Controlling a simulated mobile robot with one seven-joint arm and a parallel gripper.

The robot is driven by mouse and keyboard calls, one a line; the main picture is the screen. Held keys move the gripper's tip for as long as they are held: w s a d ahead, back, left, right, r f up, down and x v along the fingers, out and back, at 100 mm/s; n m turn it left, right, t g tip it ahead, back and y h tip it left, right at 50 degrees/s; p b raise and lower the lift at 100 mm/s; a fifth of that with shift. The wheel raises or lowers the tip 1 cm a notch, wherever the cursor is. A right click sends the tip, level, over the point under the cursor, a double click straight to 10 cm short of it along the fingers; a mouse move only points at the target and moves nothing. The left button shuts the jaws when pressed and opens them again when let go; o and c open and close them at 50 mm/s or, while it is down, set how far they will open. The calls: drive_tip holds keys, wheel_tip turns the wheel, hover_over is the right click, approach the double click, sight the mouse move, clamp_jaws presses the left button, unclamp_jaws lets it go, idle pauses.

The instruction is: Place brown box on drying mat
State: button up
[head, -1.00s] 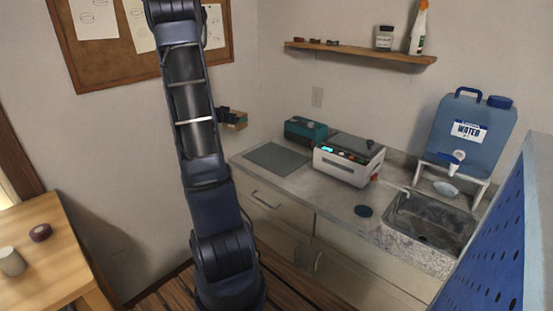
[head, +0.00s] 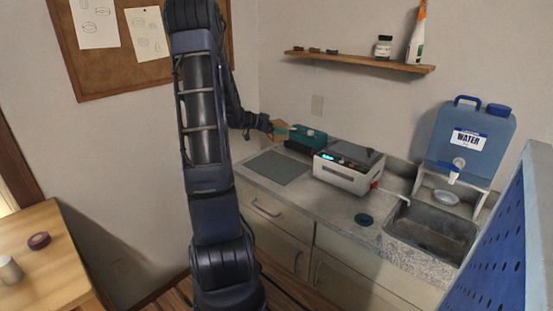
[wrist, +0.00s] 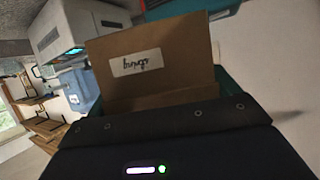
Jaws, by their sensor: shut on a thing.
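The brown box (wrist: 185,75) fills the middle of the wrist view, with a white handwritten label facing the camera. My gripper (head: 277,128) is shut on the brown box, which also shows in the head view (head: 283,134), partly hidden by my gripper. My gripper holds it near the back wall, around the far left end of the counter, beside the teal case. The drying mat (head: 278,167) is a flat grey-green rectangle on the counter's left end. It is bare, and the box appears above and behind it.
The teal case (head: 306,141) and a white device (head: 345,172) stand right of the mat. A sink (head: 432,232) and a blue water container (head: 472,140) are farther right. A shelf (head: 360,60) hangs above. A wooden table (head: 40,262) is at left.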

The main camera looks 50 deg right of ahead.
wheel_tip(320, 180, down, 14)
drive_tip(key=shift+f, duration=0.25)
idle(0.3)
drive_tip(key=shift+f, duration=0.15)
drive_tip(key=o, duration=0.9)
